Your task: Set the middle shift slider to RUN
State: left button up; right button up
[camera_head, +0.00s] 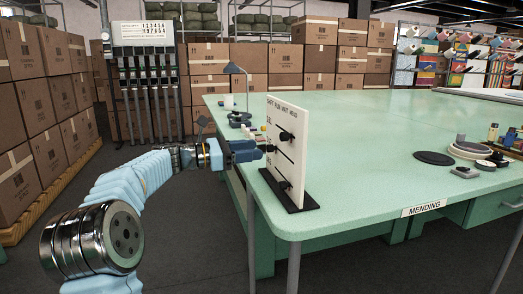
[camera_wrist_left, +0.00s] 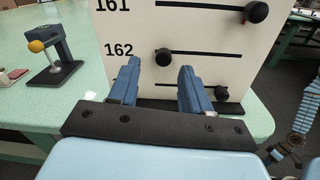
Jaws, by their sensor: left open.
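A white slider board (camera_head: 287,115) stands upright on a black base at the near left corner of the green table. Its header appears to read SHIFT, RUN, WAIT, MEND. It has three slots with black knobs. The middle knob (camera_head: 270,148), in row 162, sits near the left end of its slot in the left wrist view (camera_wrist_left: 162,57). The upper knob (camera_wrist_left: 256,11) and lower knob (camera_wrist_left: 221,93) are farther right. My left gripper (camera_head: 259,153) is open before the board; its fingertips (camera_wrist_left: 158,68) appear either side of the middle knob, contact unclear. My right gripper is not in view.
The green table (camera_head: 350,115) is mostly clear behind the board. A desk lamp (camera_head: 235,70) and small items stand at its left edge. A dark disc (camera_head: 433,158) and other small items lie at the right. Stacked boxes (camera_head: 40,110) line the left.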

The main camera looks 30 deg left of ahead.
pick_arm(q)
jog(key=v, duration=0.9)
jog(key=shift+s+a, duration=0.2)
jog(key=shift+a, duration=0.05)
jog(key=w+d+f+g+y, duration=0.1)
jog(key=w+d+f+g, duration=0.15)
jog(key=f, duration=0.85)
jog(key=w+d+f+g+y, duration=0.15)
jog(key=w+f, duration=0.25)
jog(key=f, duration=0.7)
jog(key=s+d+f+m+g+y, duration=0.15)
jog(key=d+f, duration=0.25)
jog(key=f, duration=0.6)
jog(key=s+d+f+m+g, duration=0.1)
jog(key=d+f+m+g, duration=0.2)
jog(key=f, duration=0.7)
jog(key=s+d+f+m+g+y, duration=0.25)
jog(key=s+d+f+m, duration=0.25)
jog(key=s+d+f, duration=0.4)
jog(key=s+d+f+m+g+y, duration=0.1)
jog(key=s+d+f+m+g, duration=0.35)
jog(key=f, duration=0.65)
jog(key=s+d+f+m+t, duration=0.1)
jog(key=s+d+f+m, duration=0.1)
jog(key=s+d+m, duration=0.9)
jog(key=w+d+r, duration=0.1)
jog(key=w+r+t, duration=0.1)
jog(key=shift+w+d+r+h, duration=0.15)
jog(key=shift+w+d+h, duration=0.1)
jog(key=shift+d+h, duration=0.15)
